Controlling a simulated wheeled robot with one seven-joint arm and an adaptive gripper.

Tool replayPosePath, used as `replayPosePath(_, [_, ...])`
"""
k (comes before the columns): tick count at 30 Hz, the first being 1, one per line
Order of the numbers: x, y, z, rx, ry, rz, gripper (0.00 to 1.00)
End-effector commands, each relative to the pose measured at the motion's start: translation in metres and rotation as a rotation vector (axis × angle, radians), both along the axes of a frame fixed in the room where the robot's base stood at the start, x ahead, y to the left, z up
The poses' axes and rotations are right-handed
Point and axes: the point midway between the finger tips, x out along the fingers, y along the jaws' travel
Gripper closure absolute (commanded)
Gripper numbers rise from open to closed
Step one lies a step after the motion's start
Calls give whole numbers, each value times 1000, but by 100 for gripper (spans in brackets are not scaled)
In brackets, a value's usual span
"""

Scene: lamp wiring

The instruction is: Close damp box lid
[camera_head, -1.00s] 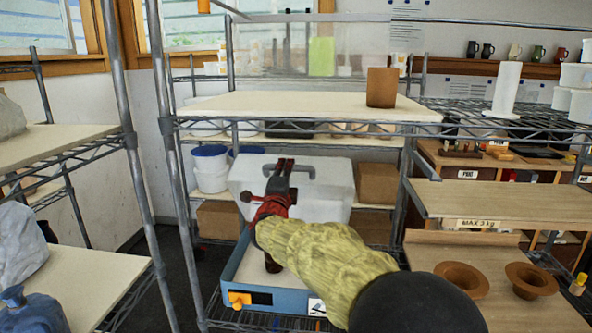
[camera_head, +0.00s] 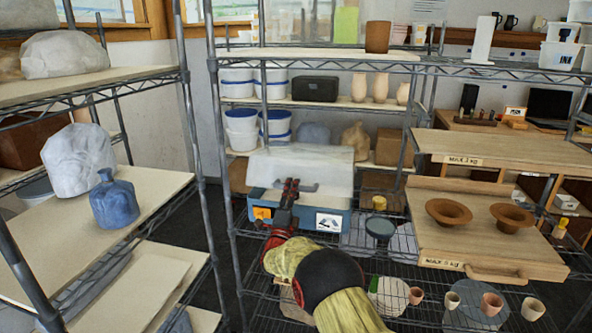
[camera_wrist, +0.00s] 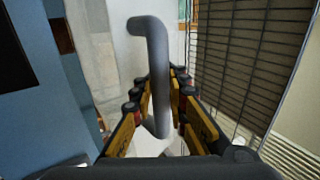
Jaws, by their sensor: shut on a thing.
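The damp box is a blue box (camera_head: 334,222) with a pale, translucent lid (camera_head: 325,163) on a shelf of the wire rack. The lid lies over the box's opening, and the inside no longer shows. I cannot tell whether its front edge is fully flush with the rim. My gripper (camera_head: 291,186) is at the front of the lid, shut on its grey bar handle (camera_head: 309,188). In the wrist view the handle (camera_wrist: 152,45) runs between the yellow and black fingers of my gripper (camera_wrist: 163,88). The blue wall (camera_wrist: 45,110) is at the left there.
White tubs (camera_head: 241,130) and a brown vase (camera_head: 356,140) stand on the shelf behind. To the right, a board (camera_head: 480,225) holds two brown bowls (camera_head: 449,211). Small pots (camera_head: 491,304) stand below. A left rack holds a blue bottle (camera_head: 113,203).

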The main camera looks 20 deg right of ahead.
Motion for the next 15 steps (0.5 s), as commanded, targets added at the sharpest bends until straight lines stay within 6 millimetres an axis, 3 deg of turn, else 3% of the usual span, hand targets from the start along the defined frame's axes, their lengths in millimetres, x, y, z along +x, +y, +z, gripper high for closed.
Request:
replayPosePath(3, [-4, 4, -24, -36, -55, 1, 100])
replayPosePath(7, [-8, 7, -41, -33, -54, 1, 100])
replayPosePath(15, [-10, 8, -65, -33, -51, 0, 100])
